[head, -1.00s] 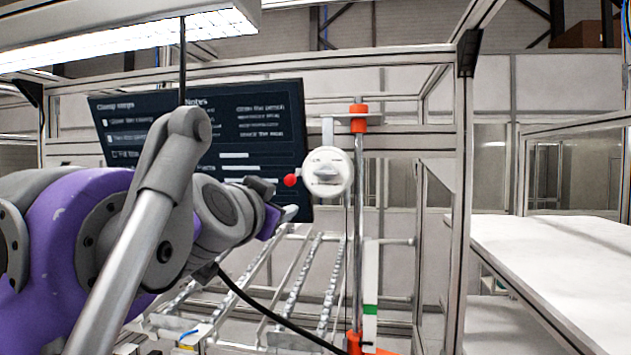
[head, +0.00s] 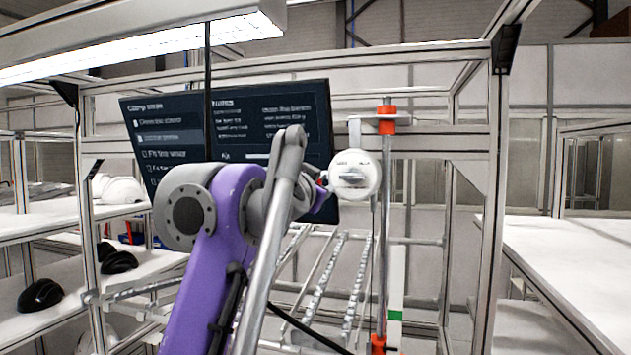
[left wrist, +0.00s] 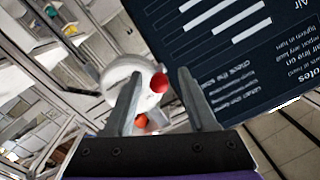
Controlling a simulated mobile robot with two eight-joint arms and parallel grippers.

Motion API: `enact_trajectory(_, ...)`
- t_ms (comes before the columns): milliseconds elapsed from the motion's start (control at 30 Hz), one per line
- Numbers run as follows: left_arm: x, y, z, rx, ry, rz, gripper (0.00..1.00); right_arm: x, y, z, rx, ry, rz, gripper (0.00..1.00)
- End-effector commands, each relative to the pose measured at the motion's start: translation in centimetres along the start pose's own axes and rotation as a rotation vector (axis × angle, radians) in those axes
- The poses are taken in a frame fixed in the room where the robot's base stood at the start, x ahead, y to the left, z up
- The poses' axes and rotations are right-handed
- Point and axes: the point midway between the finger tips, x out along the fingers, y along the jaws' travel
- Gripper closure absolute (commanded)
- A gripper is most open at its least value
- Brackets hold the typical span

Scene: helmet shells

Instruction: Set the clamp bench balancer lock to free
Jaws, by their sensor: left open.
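The balancer (head: 355,175) is a round white housing with a grey lever across its face, hung beside an upright post with orange collars. In the left wrist view the white housing (left wrist: 119,80) lies beyond my fingers, and a red ball knob (left wrist: 159,83) sits between the two fingertips. My left gripper (left wrist: 166,78) is open around the knob's place in the picture; I cannot tell whether it touches it. In the head view my left gripper (head: 322,192) is close to the left side of the housing, largely hidden by my arm. My right gripper is not in view.
A dark screen (head: 160,125) with a list stands behind my left arm. A roller rack (head: 325,275) lies below the balancer. A white table (head: 560,255) is at right. Shelves at left hold a white helmet shell (head: 120,190) and dark ones (head: 40,295).

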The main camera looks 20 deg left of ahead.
Motion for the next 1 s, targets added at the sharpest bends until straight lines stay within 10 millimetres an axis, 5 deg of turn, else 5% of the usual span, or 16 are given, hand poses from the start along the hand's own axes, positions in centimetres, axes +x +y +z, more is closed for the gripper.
enact_trajectory(300,0.32,0.07,0.14,-0.001,-0.001,0.001,0.43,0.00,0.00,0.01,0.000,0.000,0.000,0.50)
enact_trajectory(633,0.29,0.06,0.12,-0.001,-0.001,0.001,1.00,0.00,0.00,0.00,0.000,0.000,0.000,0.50)
enact_trajectory(1000,0.28,0.05,0.11,-0.001,-0.001,0.000,1.00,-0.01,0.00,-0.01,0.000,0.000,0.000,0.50)
